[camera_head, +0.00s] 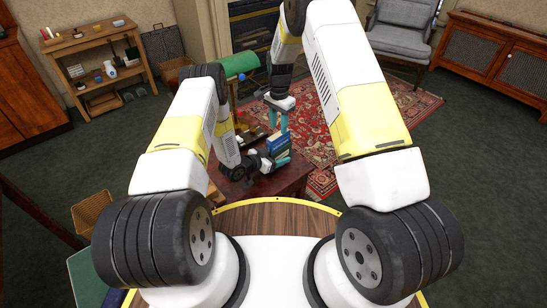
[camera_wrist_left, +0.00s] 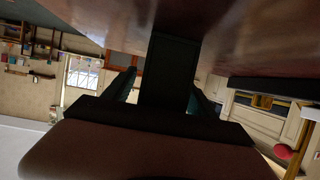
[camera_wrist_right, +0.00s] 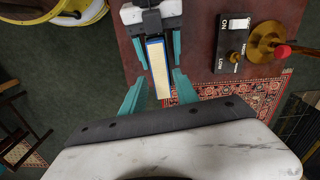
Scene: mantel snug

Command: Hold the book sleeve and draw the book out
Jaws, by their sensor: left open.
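My left gripper (camera_head: 275,161) is low at the near side of the sleeve. Its fingers are open on either side of a dark upright face (camera_wrist_left: 168,75), seen close in the left wrist view. My right gripper (camera_head: 278,119) points down above the book, with its teal fingers open and apart from it. How far the book sits inside the sleeve is unclear.
A green-shaded lamp (camera_head: 236,65) stands behind the table items. A black switch panel (camera_wrist_right: 232,42) and a brass base with a red knob (camera_wrist_right: 272,45) lie right of the book in the right wrist view. A patterned rug (camera_head: 400,115) lies beyond the table.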

